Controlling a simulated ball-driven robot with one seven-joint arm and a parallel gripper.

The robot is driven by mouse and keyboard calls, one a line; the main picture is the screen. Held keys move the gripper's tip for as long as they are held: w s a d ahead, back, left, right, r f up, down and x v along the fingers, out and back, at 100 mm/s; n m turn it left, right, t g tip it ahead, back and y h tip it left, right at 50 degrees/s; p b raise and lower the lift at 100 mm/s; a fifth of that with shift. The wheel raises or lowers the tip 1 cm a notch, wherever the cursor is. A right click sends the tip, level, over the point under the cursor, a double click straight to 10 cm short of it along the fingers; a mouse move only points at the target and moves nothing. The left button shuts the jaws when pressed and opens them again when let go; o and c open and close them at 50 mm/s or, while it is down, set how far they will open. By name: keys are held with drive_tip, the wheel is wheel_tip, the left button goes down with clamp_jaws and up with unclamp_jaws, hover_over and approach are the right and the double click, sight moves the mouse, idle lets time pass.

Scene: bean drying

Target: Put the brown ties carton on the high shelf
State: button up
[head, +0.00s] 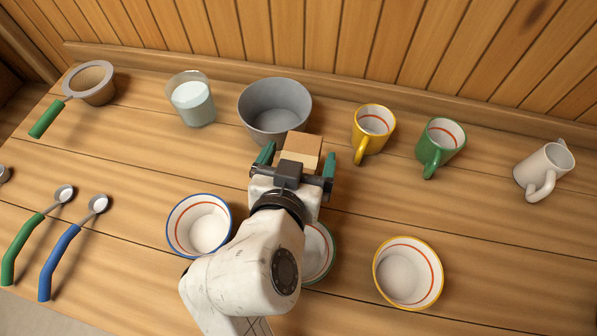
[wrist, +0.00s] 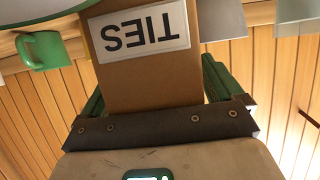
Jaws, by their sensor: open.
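The brown ties carton (head: 303,146) stands on the wooden table, in front of the grey bowl and slightly right of it. In the wrist view the carton (wrist: 150,82) fills the upper middle, its white TIES label upside down. My gripper (head: 297,164) is open, with its green fingers on either side of the carton. The wrist view shows the fingers of my gripper (wrist: 155,92) flanking it too; I cannot tell whether either touches it. My arm hides the carton's near side in the head view. No high shelf is recognisable.
The grey bowl (head: 268,112) is close behind the carton. A yellow mug (head: 373,131), green mug (head: 441,145) and white mug (head: 541,172) stand right. A blue-rimmed bowl (head: 199,226) and a green-rimmed bowl (head: 321,252) are near my arm; a yellow-rimmed bowl (head: 408,273) is right.

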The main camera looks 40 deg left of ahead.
clamp_jaws()
wheel_tip(320, 180, up, 10)
drive_tip(key=p, duration=0.8)
drive_tip(key=shift+f, duration=0.25)
drive_tip(key=shift+f+b, duration=0.35)
drive_tip(key=shift+f, duration=0.05)
